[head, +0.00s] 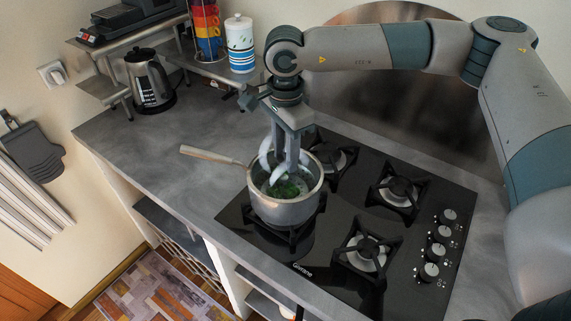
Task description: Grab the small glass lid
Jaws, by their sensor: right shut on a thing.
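A grey metal pot (284,212) with a light wooden handle sits on the front left burner. Green food shows inside it. My right gripper (285,172) reaches down from above into the pot's opening, its fingers shut on the small glass lid (290,188). The lid is clear and hard to make out against the pot's contents; its rim and its exact contact with the pot cannot be told. The gripper's fingers hide part of the pot's inside. My left gripper is not in view.
The pot's wooden handle (208,156) points left over the counter. The black gas hob (325,225) has other burners free, with knobs (440,240) at right. The left counter is clear.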

